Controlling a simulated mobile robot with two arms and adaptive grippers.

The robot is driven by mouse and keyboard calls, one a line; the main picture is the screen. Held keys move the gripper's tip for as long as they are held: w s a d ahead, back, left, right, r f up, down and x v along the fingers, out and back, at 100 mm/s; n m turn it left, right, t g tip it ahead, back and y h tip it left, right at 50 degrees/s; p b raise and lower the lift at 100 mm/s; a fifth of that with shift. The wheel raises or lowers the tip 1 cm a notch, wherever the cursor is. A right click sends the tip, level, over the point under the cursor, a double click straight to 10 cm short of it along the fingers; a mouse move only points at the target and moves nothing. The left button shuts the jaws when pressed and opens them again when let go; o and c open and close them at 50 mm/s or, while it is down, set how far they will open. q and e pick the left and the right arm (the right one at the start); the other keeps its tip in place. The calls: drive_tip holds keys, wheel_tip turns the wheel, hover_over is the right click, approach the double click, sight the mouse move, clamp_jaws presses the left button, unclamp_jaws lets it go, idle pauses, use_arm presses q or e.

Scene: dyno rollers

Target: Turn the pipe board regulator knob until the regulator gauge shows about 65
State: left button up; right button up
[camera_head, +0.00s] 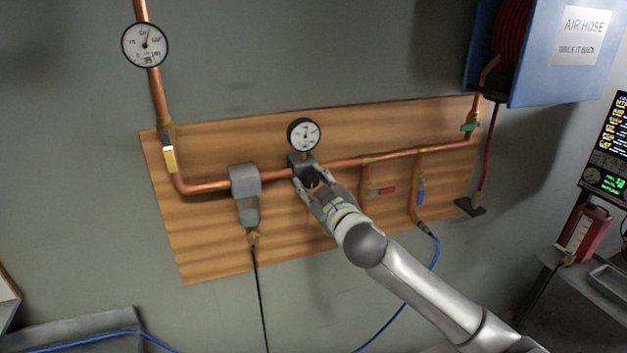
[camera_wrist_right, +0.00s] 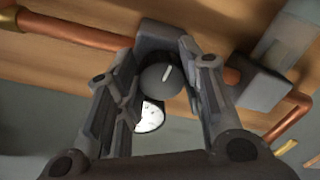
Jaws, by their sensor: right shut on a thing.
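The regulator gauge (camera_head: 304,134) is a round white dial with a dark rim, mounted above the regulator body (camera_head: 299,161) on the wooden pipe board (camera_head: 205,258). Its needle is too small to read. My right gripper (camera_head: 311,182) reaches the regulator from the lower right. In the right wrist view the dark round knob (camera_wrist_right: 161,79), with a white line tilted slightly right, sits between the two fingers of my right gripper (camera_wrist_right: 165,85). The fingers are shut on the knob. Part of the gauge face (camera_wrist_right: 149,117) shows beyond it. My left gripper is not in view.
A grey filter unit (camera_head: 246,182) hangs on the copper pipe left of the regulator. A larger gauge (camera_head: 145,44) is at the upper left. Valves with a red handle (camera_head: 384,190) and a blue handle (camera_head: 421,190) sit to the right. A blue hose-reel box (camera_head: 567,65) juts out at the upper right.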

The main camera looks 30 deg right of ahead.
drive_tip(key=n+p, duration=0.2)
drive_tip(key=n, duration=0.2)
drive_tip(key=shift+r+n, duration=0.1)
drive_tip(key=shift+n, duration=0.2)
idle(0.3)
drive_tip(key=o, duration=1)
drive_tip(key=shift+o, duration=0.2)
drive_tip(key=s+a, duration=0.2)
drive_tip(key=s, duration=0.9)
drive_tip(key=shift+s+a+r, duration=0.15)
drive_tip(key=shift+s+a, duration=0.05)
drive_tip(key=shift+s, duration=0.2)
idle(0.6)
